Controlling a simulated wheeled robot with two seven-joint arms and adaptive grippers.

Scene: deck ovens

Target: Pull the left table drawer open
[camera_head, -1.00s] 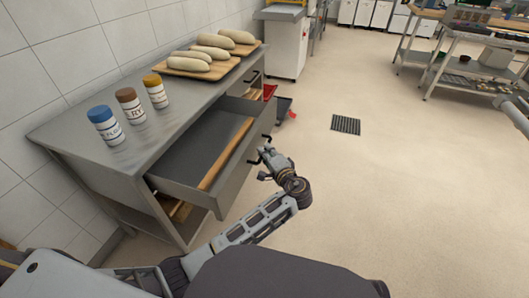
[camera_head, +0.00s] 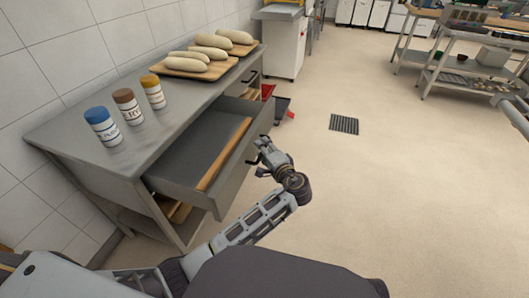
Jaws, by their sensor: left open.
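The left table drawer (camera_head: 192,160) stands pulled out from the front of the grey metal table (camera_head: 130,165). A wooden rolling pin (camera_head: 224,153) lies inside it along its front. My left gripper (camera_head: 262,158) is at the drawer's front face, near its handle, with its fingers open. Whether the fingers touch the handle is too small to tell. My right gripper is not in view; a bit of an arm shows at the right edge.
Three jars (camera_head: 103,127) with blue, brown and yellow lids and boards with several dough loaves (camera_head: 180,61) stand on the tabletop. Red and dark bins (camera_head: 281,108) are on the floor beyond the drawer. The floor to the right is clear, with a drain grate (camera_head: 344,124).

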